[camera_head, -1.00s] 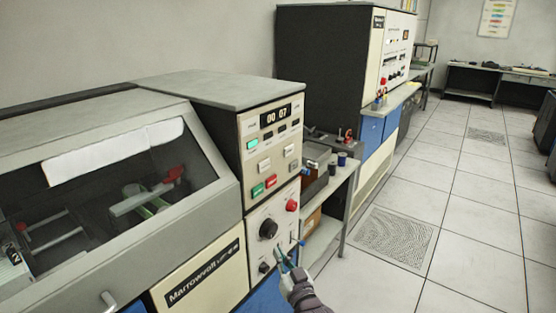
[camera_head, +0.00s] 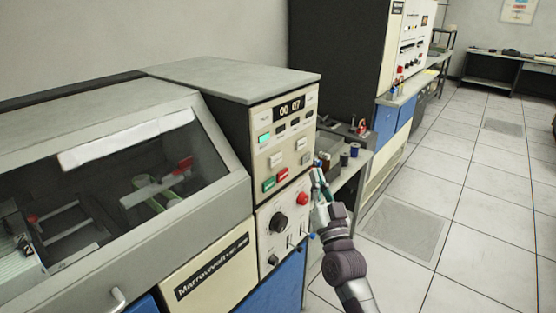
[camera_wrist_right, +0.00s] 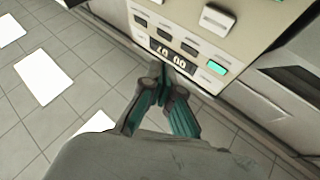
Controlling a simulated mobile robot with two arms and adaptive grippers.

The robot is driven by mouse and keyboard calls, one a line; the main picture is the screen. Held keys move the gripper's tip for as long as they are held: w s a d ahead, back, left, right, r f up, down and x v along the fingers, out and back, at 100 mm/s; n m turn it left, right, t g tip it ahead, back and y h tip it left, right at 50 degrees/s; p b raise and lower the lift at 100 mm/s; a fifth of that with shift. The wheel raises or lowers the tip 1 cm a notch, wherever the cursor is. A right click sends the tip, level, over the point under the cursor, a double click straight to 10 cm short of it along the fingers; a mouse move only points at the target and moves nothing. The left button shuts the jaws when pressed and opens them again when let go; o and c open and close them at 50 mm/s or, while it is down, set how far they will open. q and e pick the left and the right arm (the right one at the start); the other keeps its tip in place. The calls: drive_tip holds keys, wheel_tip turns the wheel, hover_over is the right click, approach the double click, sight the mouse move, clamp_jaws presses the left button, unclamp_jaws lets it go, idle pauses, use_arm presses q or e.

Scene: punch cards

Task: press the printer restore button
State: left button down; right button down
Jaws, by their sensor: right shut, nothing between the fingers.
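The cream control panel (camera_head: 286,148) of the printer machine has a display reading 00 07 (camera_head: 289,107) and a lit green button (camera_head: 265,138). Several dark and white buttons sit below the display, with a green button (camera_head: 268,184) and a red button (camera_head: 282,174) lower down. The labels are too small to read, so I cannot tell which is the restore button. My right gripper (camera_head: 317,176) is shut and empty, just right of the panel. In the right wrist view the panel (camera_wrist_right: 150,14) appears upside down beyond the shut fingertips (camera_wrist_right: 164,78). My left gripper is out of view.
A lower panel holds a red knob (camera_head: 303,198) and a black dial (camera_head: 278,222). The glass-fronted machine cover (camera_head: 217,141) is at left. A side table with small jars (camera_head: 354,149) stands behind my right gripper. The tiled floor at right is clear.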

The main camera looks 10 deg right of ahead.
drive_tip(key=shift+w, duration=0.1)
drive_tip(key=b, duration=0.3)
approach(280, 153)
drive_tip(key=w+d+r, duration=0.2)
drive_tip(key=w+r, duration=0.1)
drive_tip(key=shift+w+a+f, duration=0.1)
drive_tip(key=shift+w+a, duration=0.4)
drive_tip(key=shift+w, duration=0.25)
drive_tip(key=shift+w, duration=0.1)
idle(0.5)
drive_tip(key=shift+w+a, duration=0.25)
drive_tip(key=shift+w+a+b, duration=0.25)
drive_tip(key=shift+w+b, duration=0.05)
idle(0.8)
idle(0.3)
drive_tip(key=shift+s+d+p, duration=0.5)
drive_tip(key=shift+s, duration=0.15)
